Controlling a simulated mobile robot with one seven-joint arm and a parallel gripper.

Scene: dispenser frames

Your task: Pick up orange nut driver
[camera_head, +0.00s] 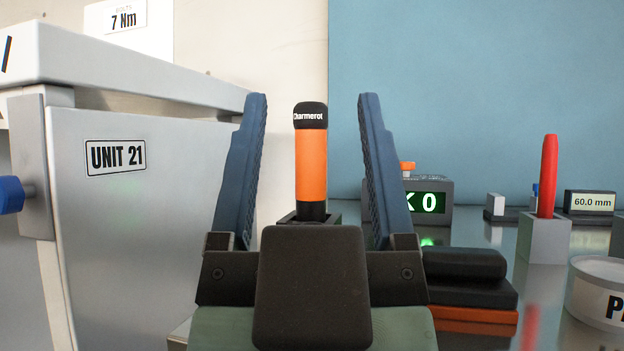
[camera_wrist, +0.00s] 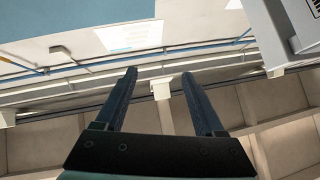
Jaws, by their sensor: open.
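The orange nut driver (camera_head: 311,168) stands upright in a dark holder (camera_head: 329,212), in the middle of the head view. It has a black cap with white lettering and a black lower end. My gripper (camera_head: 312,100) is open, with one blue-grey finger to the left and one to the right of the driver in the picture. Neither finger appears to touch it. The base of my gripper hides part of the holder. In the wrist view my open gripper (camera_wrist: 160,78) shows nothing between its fingers but the background wall and floor, and the driver is not seen there.
A grey cabinet marked UNIT 21 (camera_head: 140,200) stands close on the left. On the right are a red pointed tool in a grey block (camera_head: 545,238), a display box (camera_head: 428,200), a white round container (camera_head: 598,290) and a black-and-orange stack (camera_head: 470,290).

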